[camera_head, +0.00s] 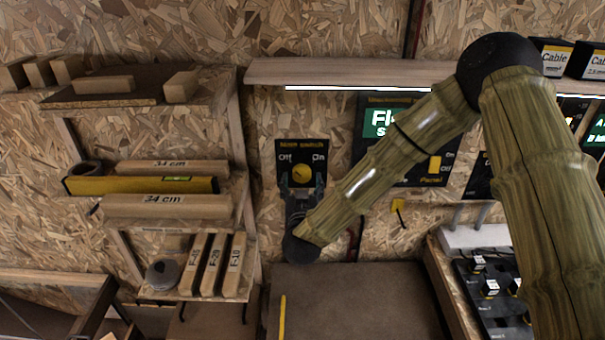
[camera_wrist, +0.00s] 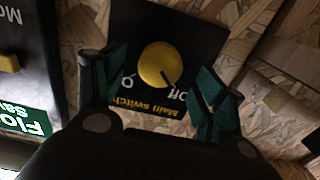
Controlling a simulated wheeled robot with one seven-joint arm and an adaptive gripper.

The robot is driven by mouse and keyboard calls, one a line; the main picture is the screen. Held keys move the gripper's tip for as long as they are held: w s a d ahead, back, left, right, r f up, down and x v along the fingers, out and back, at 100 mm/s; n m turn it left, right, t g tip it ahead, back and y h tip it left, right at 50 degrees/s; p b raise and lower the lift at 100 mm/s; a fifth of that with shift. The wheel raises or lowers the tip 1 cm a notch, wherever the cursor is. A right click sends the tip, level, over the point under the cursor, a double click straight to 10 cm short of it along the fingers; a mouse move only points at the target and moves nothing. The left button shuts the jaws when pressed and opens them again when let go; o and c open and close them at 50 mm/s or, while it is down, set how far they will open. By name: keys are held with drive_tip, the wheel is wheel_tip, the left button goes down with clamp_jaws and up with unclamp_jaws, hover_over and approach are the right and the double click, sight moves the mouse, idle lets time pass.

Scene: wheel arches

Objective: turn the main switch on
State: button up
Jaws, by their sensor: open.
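The main switch panel (camera_head: 313,149) is a black plate on the chipboard wall, with "Off" at left and "On" at right. Its round yellow knob (camera_head: 302,174) also shows in the wrist view (camera_wrist: 158,62), where the panel appears upside down. The knob's dark mark points towards "Off" in the wrist view. My gripper (camera_head: 303,187) is open in front of the panel, with one finger on each side of the knob. In the wrist view the fingers of my gripper (camera_wrist: 158,82) are apart, with gaps to the knob; contact is not visible.
A panel with a green sign (camera_head: 378,122) and a yellow switch hangs to the right, partly behind my arm. A lit shelf (camera_head: 350,73) runs above. Shelves with labelled wooden blocks (camera_head: 165,206) stand at left. A brown surface (camera_head: 350,300) lies below.

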sight(302, 177)
drive_tip(key=shift+w+p, duration=0.4)
drive_tip(key=shift+w, duration=1.1)
drive_tip(key=c, duration=1)
